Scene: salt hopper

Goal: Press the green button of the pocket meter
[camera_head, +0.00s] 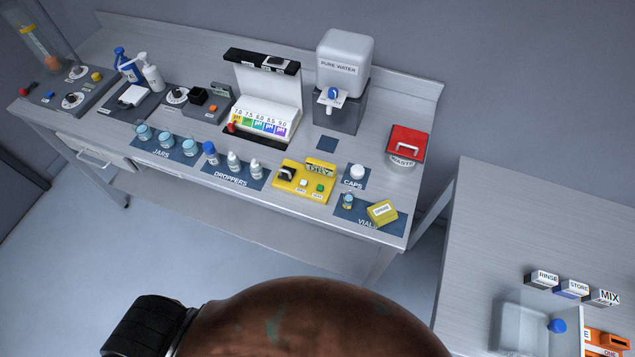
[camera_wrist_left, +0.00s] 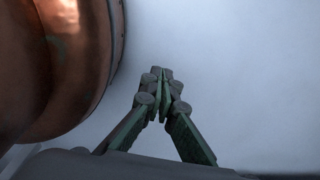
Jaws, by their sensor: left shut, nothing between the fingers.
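The yellow pocket meter (camera_head: 297,195) lies near the front edge of the grey bench, between the droppers mat and the vials mat, in the head view. Its green button (camera_head: 320,188) is at its right side, with a white button beside it to the left and a small display behind. A black part sits at its left end. My left gripper (camera_wrist_left: 163,75) shows in the left wrist view with its fingers together and empty, over a plain pale surface. It is away from the meter, which is not in that view. My right gripper is in neither view.
Droppers (camera_head: 233,161) stand left of the meter. A white cap (camera_head: 357,171), a vial (camera_head: 348,200) and a yellow box (camera_head: 382,213) are to its right. The pure-water dispenser (camera_head: 345,60) and red-lidded waste bin (camera_head: 405,146) stand behind. A second table (camera_head: 500,230) is at right.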

